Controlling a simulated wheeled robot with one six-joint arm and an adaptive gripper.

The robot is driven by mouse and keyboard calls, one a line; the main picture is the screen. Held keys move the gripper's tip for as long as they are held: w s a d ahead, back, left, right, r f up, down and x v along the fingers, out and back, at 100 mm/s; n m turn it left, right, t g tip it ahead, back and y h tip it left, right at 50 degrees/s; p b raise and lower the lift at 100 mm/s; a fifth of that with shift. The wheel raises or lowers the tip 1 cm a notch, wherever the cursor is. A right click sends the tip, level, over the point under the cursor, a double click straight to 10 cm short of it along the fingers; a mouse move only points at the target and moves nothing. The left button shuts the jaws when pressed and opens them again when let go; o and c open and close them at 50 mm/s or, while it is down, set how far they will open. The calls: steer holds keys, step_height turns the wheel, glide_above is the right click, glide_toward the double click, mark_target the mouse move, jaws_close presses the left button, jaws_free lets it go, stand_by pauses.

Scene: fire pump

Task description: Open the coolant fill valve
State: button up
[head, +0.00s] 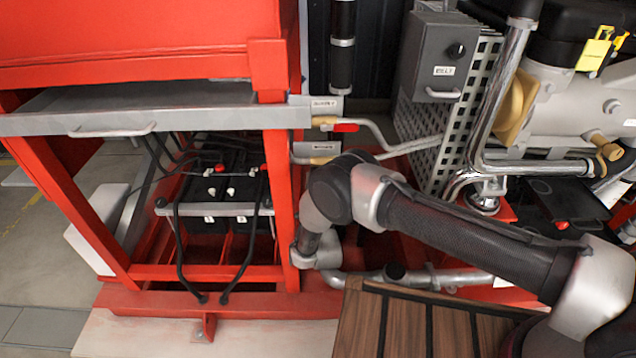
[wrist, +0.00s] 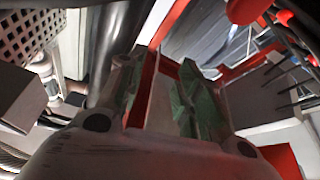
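No label reading coolant fill shows clearly, so I cannot tell for sure which fitting is the coolant fill valve. A small valve with a red lever (head: 345,127) sits on a brass-ended pipe right of the red frame post. A second brass-ended pipe (head: 325,147) runs below it, with no lever visible. My gripper's fingers are hidden in the head view, where my wrist is beside the red post. In the wrist view my gripper (wrist: 160,85) has its green-padded fingers apart, with a red strip and pale surface seen between them. No valve is clearly visible between the fingers.
The red frame post (head: 281,200) stands close to my wrist. Black batteries (head: 215,190) with cables lie left of it. A grey box labelled BELT (head: 440,60) and a perforated guard (head: 428,140) stand right. A drawer with a handle (head: 112,131) is at left.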

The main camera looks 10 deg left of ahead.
steer(key=shift+s+f+n, duration=0.2)
steer(key=shift+n, duration=0.1)
steer(key=c, duration=0.3)
steer(key=s+f+n+g, duration=0.1)
steer(key=s+f+n, duration=0.1)
steer(key=n, duration=0.1)
steer(key=s+f+n+g+y, duration=0.1)
steer(key=s+n, duration=0.1)
steer(key=n, duration=0.2)
steer(key=s+d+f+n+g, duration=0.1)
steer(key=s+f+n+g, duration=0.1)
steer(key=n, duration=0.2)
steer(key=shift+s+f+y, duration=0.2)
steer(key=shift+f+y, duration=0.15)
steer(key=shift+y, duration=0.05)
jaws_close()
steer(key=s+d+f+n+g, duration=0.25)
steer(key=s+f+n, duration=0.2)
steer(key=n, duration=0.35)
steer(key=x, duration=0.9)
steer(key=shift+w+a+r, duration=0.25)
steer(key=shift+a+r, duration=0.15)
steer(key=shift+w+d+r+m, duration=0.1)
steer(key=shift+d+r+m, duration=0.4)
steer(key=shift+d, duration=0.1)
